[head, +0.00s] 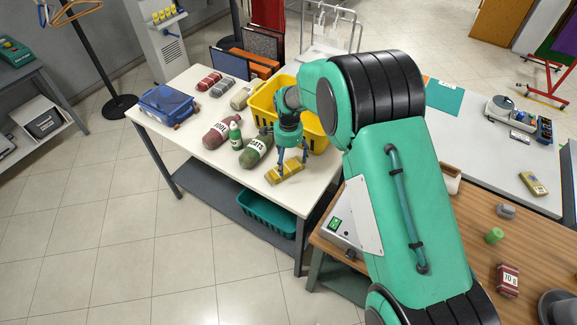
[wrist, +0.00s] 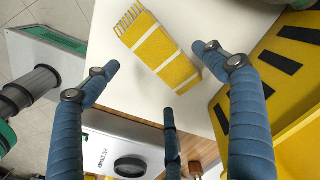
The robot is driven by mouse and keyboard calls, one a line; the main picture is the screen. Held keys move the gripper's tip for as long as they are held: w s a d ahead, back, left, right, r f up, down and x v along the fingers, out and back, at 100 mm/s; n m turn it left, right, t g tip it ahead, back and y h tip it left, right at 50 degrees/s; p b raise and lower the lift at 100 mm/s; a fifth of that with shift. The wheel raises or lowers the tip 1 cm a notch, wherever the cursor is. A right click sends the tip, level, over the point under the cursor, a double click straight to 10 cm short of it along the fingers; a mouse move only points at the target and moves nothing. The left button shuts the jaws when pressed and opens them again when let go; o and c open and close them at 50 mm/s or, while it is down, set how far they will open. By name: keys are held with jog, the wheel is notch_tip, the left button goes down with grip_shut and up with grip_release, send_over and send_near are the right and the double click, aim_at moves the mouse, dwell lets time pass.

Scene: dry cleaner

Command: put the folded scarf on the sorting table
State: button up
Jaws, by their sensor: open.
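The folded scarf (head: 284,172) is yellow with pale bands. It lies on a white-topped table (head: 215,160), near its front right corner. In the wrist view the scarf (wrist: 160,52) shows a fringe at its upper left end and lies flat on the white top (wrist: 118,92). My gripper (head: 291,163) is over the scarf, fingers pointing down. In the wrist view my gripper (wrist: 157,72) has its blue fingers spread, with nothing held between them. I cannot tell for certain that this white table is the sorting table.
A yellow basket (head: 262,101) stands close behind my gripper. A wooden counter (head: 460,225) adjoins at the right.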

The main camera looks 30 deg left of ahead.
aim_at(289, 169)
notch_tip(289, 169, up, 6)
jog(key=shift+r, duration=0.25)
dwell(0.6)
jog(key=shift+r, duration=0.1)
dwell(0.3)
